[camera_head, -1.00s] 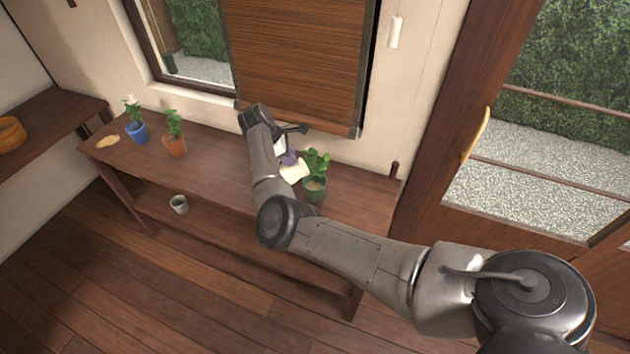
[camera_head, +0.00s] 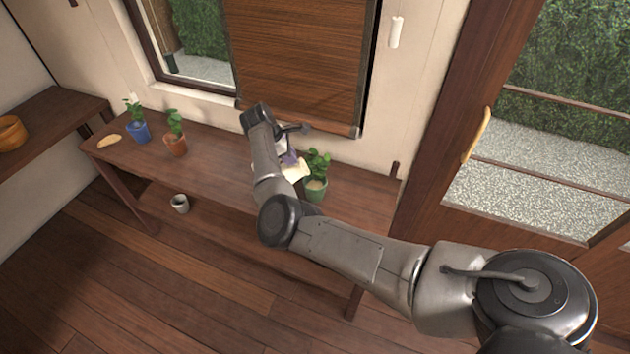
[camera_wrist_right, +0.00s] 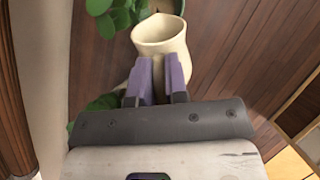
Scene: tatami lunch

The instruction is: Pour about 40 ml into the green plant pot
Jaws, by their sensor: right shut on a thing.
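The green plant pot (camera_head: 316,190) stands upright at the right part of the bench, with a leafy plant and pale soil. My right gripper (camera_head: 290,158) is shut on a cream jug (camera_head: 297,170), just left of the pot and close to its rim. In the right wrist view the purple fingers (camera_wrist_right: 160,80) grip the jug (camera_wrist_right: 163,36) at its near side. Its open mouth faces the camera, and green leaves (camera_wrist_right: 114,14) lie beyond it. The jug looks tilted toward the pot; no stream of liquid can be made out. My left gripper is out of view.
A blue pot (camera_head: 138,132) and a terracotta pot (camera_head: 176,146) with plants stand at the left of the wooden bench (camera_head: 215,160). A small grey cup (camera_head: 180,204) sits below. A wall and window are behind; the bench middle is clear.

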